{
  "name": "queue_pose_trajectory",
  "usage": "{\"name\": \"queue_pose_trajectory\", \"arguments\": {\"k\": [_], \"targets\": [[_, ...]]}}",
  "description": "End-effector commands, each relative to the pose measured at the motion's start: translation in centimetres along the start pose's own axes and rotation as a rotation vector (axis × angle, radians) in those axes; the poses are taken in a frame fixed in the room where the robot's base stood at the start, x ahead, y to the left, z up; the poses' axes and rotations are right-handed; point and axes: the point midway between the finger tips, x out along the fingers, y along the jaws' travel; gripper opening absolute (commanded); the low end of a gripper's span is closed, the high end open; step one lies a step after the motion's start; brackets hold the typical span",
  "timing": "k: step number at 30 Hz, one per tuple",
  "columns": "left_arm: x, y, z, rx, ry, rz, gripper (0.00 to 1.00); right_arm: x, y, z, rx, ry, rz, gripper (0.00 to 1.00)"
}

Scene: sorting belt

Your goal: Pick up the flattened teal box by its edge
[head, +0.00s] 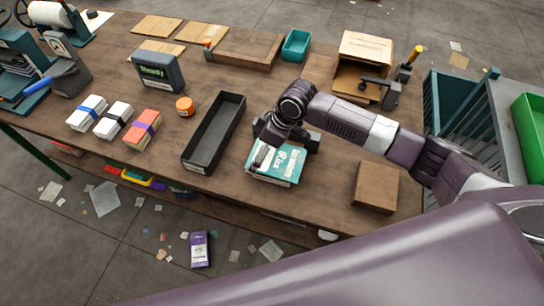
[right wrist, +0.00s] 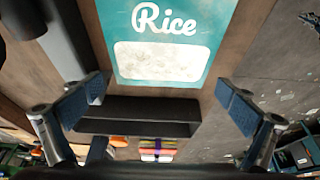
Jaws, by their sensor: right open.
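The teal box (head: 272,174) with "Rice" lettering lies on the wooden table near its front edge, in the middle of the head view. It looks flat, and my gripper partly covers it there. In the right wrist view the teal box (right wrist: 165,35) shows its printed face with a pale window, at the top between the finger lines. My right gripper (head: 284,143) is over the far part of the box. In the right wrist view its fingers (right wrist: 161,94) are wide apart with nothing between them. Contact with the box cannot be told. My left gripper is not in view.
A long empty black tray (head: 213,133) stands just left of the box. A brown block (head: 376,187) lies to the right, near the table edge. Banded bundles (head: 142,127) and an orange jar (head: 185,105) are farther left. An open cardboard box (head: 364,53) stands behind.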

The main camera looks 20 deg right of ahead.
Motion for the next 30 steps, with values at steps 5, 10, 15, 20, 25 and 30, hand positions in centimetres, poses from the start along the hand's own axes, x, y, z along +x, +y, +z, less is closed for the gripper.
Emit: {"name": "queue_pose_trajectory", "arguments": {"k": [5, 10, 15, 20, 25, 30], "targets": [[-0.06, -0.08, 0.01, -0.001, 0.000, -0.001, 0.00, 0.02, -0.01, 0.03, 0.000, 0.000, 0.000, 1.00], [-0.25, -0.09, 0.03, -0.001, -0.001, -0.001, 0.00, 0.20, -0.04, 0.11, 0.000, -0.001, -0.001, 1.00], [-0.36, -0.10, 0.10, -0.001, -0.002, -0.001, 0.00, 0.41, -0.03, 0.20, 0.001, 0.000, 0.000, 1.00], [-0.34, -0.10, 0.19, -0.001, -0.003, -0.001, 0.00, 0.45, -0.01, 0.20, 0.001, 0.000, 0.000, 1.00], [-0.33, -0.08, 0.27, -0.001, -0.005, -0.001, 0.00, 0.44, -0.02, 0.19, 0.001, 0.000, 0.000, 0.91], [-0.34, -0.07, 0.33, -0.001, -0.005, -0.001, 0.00, 0.43, -0.01, 0.19, 0.000, 0.000, 0.000, 0.72]]}}
